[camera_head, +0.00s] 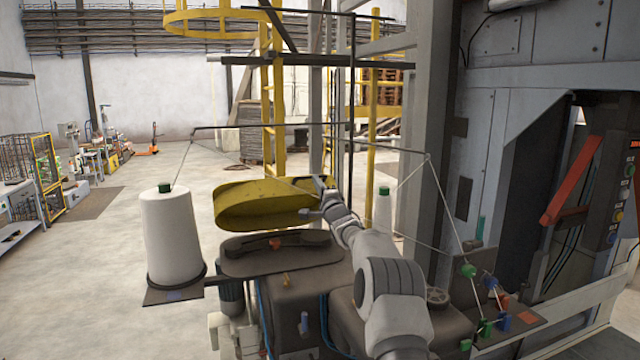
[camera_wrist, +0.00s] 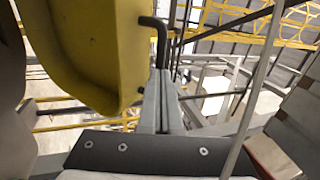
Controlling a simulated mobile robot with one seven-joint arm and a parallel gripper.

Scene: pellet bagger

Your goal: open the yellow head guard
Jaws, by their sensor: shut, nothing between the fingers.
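The yellow head guard (camera_head: 262,203) is a long rounded cover in the head view. It stands tilted up, with a gap between it and the dark sewing head (camera_head: 280,250) below. In the wrist view the guard (camera_wrist: 98,50) fills the upper left, and a bent dark handle (camera_wrist: 158,40) sticks out from its edge. My gripper (camera_head: 322,190) is at the guard's right end. In the wrist view my gripper (camera_wrist: 160,78) is shut and empty, its fingertips close below the handle. I cannot tell whether they touch it.
A white thread cone (camera_head: 172,235) stands on a plate left of the head, and another cone (camera_head: 383,212) stands behind my arm. Thin thread rods (camera_head: 310,125) cross above the guard. A grey machine frame (camera_head: 425,130) stands at right. Open floor lies at left.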

